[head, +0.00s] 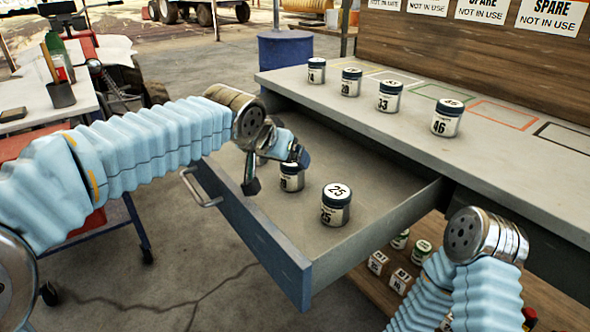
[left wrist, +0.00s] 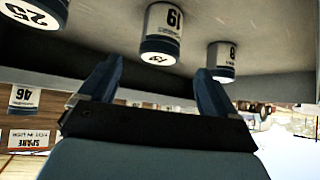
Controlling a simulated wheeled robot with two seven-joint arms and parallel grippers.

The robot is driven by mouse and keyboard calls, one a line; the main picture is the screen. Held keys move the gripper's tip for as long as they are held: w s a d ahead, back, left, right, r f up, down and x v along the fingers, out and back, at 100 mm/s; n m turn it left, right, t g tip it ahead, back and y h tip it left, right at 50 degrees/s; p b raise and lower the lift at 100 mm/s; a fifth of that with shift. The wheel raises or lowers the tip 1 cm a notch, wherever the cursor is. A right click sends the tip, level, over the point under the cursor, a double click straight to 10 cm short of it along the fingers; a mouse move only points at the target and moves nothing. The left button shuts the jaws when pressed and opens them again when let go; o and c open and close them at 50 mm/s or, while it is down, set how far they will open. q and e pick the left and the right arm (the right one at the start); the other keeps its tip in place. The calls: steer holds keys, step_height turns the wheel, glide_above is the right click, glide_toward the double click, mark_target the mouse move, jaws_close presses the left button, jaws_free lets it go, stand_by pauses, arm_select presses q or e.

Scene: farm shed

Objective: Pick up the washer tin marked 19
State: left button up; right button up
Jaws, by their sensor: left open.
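The washer tin marked 19 (left wrist: 163,28) is a pale metal tin with a dark lid, standing in the open drawer (head: 262,232). It appears upside down in the left wrist view. In the head view it seems to be the middle tin (head: 291,180), partly covered by my gripper, its number not readable. My left gripper (head: 277,172) is over the drawer, open and empty. In the left wrist view its two fingers (left wrist: 158,70) spread to either side of tin 19, with no visible contact. My right arm shows at lower right in the head view, but its gripper does not.
Several tins, including tin 46 (head: 447,120), line the bench top (head: 490,165). The drawer walls surround the tins. More tins and boxes sit on the shelf below.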

mark_target(295, 165)
arm_select(q)
steer(key=x, duration=0.9)
steer(key=shift+p, duration=0.35)
steer(key=c, duration=1.2)
steer(key=shift+o, duration=0.2)
steer(key=shift+r, duration=0.1)
